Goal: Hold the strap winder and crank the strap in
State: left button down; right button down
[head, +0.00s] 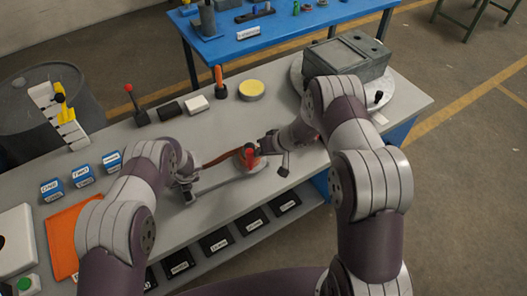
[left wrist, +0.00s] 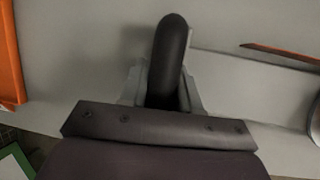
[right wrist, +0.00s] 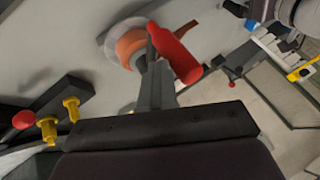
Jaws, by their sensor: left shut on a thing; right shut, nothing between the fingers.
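The strap winder has a grey bar (head: 222,183) lying over the bench. At its right end is a round reel (right wrist: 118,40) with an orange-brown strap (head: 222,156) and a red crank knob (head: 250,155). My left gripper (head: 184,188) is shut on the winder's dark rounded handle (left wrist: 172,62) at the left end. My right gripper (head: 266,143) is shut and empty beside the reel. In the right wrist view the red knob (right wrist: 176,54) stands right at its fingertips; I cannot tell whether they touch. My right arm partly hides the reel's surroundings in the head view.
The grey bench (head: 330,160) has a lever with a red ball (head: 129,88), a white block (head: 197,104), a yellow disc (head: 251,90) and a grey box (head: 350,62) on a round plate towards the back.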

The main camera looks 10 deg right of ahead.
jog(key=shift+s+a+m+t+h, duration=0.15)
jog(key=shift+a+m, duration=0.2)
jog(key=shift+a, duration=0.65)
jog(key=shift+s+a+m+t+h, duration=0.15)
jog(key=shift+a+m, duration=0.2)
jog(key=shift+a, duration=0.6)
jog(key=shift+f, duration=0.1)
jog(key=s+d, duration=0.1)
jog(key=d, duration=0.2)
send_near(250, 156)
jog(key=s+d, duration=0.2)
jog(key=shift+d+f, duration=0.15)
jog(key=shift+d, duration=0.15)
